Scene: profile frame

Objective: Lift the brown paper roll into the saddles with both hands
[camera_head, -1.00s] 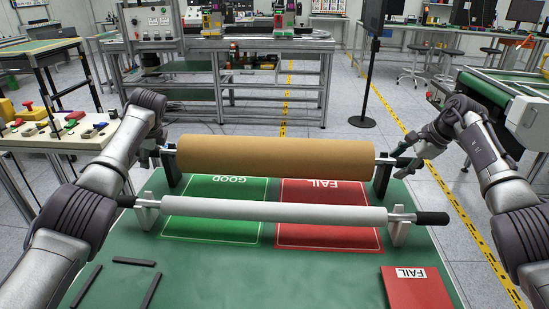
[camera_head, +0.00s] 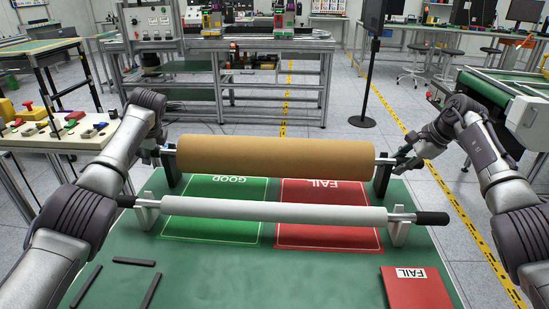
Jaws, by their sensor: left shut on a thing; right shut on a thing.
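The brown paper roll (camera_head: 275,157) lies level across the far side of the green table. Its shaft ends are at the dark far saddles, the left saddle (camera_head: 172,177) and the right saddle (camera_head: 382,178). Whether the shaft rests fully in them is hard to tell. My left gripper (camera_head: 154,157) is shut on the roll's left end, partly hidden by my arm. My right gripper (camera_head: 402,163) is shut on the roll's right end. A thinner white roll (camera_head: 275,210) lies in the nearer pair of pale saddles, parallel to the brown roll.
Green GOOD (camera_head: 215,225) and red FAIL (camera_head: 328,235) areas lie flat beneath the rolls. A red FAIL plate (camera_head: 417,289) is at the table's near right. Dark strips (camera_head: 87,286) mark the near left. A button panel (camera_head: 60,132) stands left; the near middle is clear.

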